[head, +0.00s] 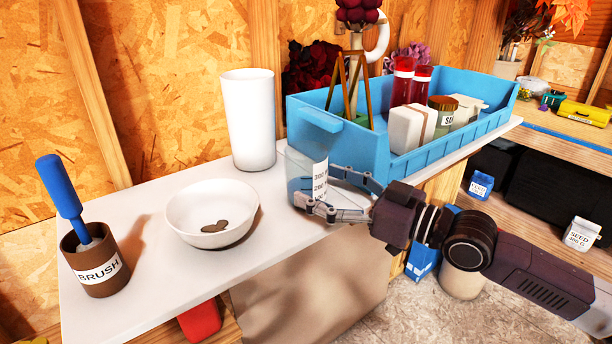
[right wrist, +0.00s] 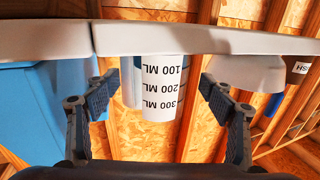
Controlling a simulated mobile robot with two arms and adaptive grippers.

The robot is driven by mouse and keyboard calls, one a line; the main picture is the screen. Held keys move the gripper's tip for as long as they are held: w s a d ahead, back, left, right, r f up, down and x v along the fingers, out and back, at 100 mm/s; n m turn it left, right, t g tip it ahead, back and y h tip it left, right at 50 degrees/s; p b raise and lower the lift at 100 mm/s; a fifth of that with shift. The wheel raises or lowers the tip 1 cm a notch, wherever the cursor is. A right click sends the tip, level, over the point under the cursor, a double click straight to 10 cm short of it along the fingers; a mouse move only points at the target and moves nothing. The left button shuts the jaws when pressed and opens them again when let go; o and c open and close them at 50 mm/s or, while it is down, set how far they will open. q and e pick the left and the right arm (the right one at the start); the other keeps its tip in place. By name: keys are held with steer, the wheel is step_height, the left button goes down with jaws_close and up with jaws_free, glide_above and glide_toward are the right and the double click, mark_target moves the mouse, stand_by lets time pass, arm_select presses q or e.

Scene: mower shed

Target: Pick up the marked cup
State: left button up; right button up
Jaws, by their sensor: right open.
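The marked cup is a clear cup (head: 301,171) with a white scale label, at the right part of the white table's front edge, against the blue bin. In the right wrist view the cup (right wrist: 161,92) appears upside down, with its 100, 200 and 300 ML marks readable. My right gripper (head: 318,190) is open at the cup, coming from the right. In the right wrist view the cup shows between the two spread fingers of the gripper (right wrist: 158,84), with a gap on each side. My left gripper is not in view.
A tall white cup (head: 248,118) stands behind the marked cup. A white bowl (head: 193,232) with brown pieces and a brown brush holder (head: 98,262) stand to the left. The blue bin (head: 345,147), holding jars and boxes, is close on the right.

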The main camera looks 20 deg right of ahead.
mark_target(322, 183)
steer(key=x, duration=0.1)
steer(key=p+x, duration=0.1)
steer(key=x, duration=0.1)
steer(key=shift+r+p, duration=0.3)
steer(key=shift+w+a+f, duration=0.15)
steer(key=shift+w+a, duration=0.05)
steer(key=shift+w, duration=0.1)
steer(key=shift+c, duration=0.5)
steer(key=c, duration=1.3)
